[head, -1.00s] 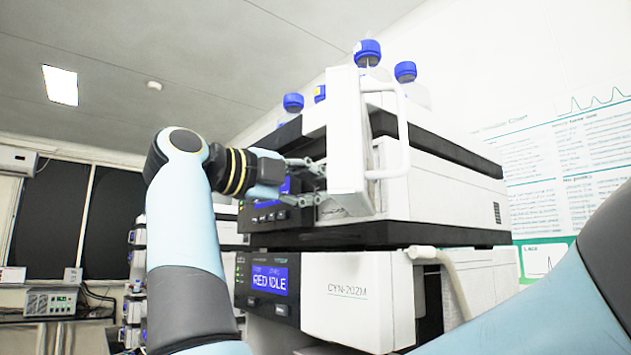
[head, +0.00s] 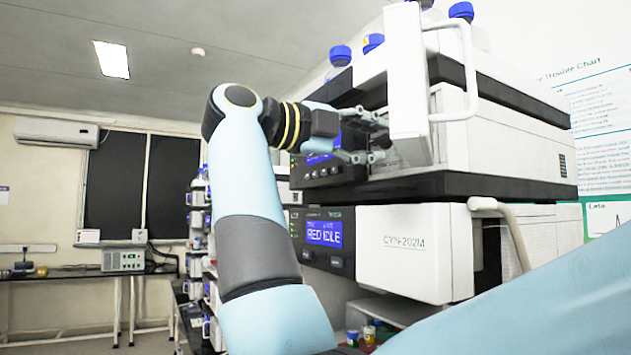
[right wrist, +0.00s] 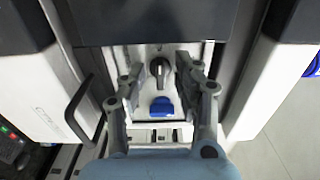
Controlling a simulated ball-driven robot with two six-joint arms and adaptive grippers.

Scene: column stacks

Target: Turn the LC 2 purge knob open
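The purge knob (right wrist: 160,68) is a small round black knob with a pale pointer mark, standing roughly upright, on a light panel in the right wrist view. No LC 2 label is legible. My right gripper (right wrist: 159,74) is open, with one finger on each side of the knob; I cannot tell whether either touches it. In the head view the right gripper (head: 382,137) is at the upper instrument (head: 515,135), behind its open white door (head: 407,85), and the knob is hidden. My left gripper is not in view.
A blue part (right wrist: 162,106) sits just below the knob. The lower white unit (head: 405,250) has a blue display (head: 323,233) reading "RED IDLE". Blue-capped bottles (head: 340,55) stand on top. A dark handle (right wrist: 80,108) juts out left of the gripper.

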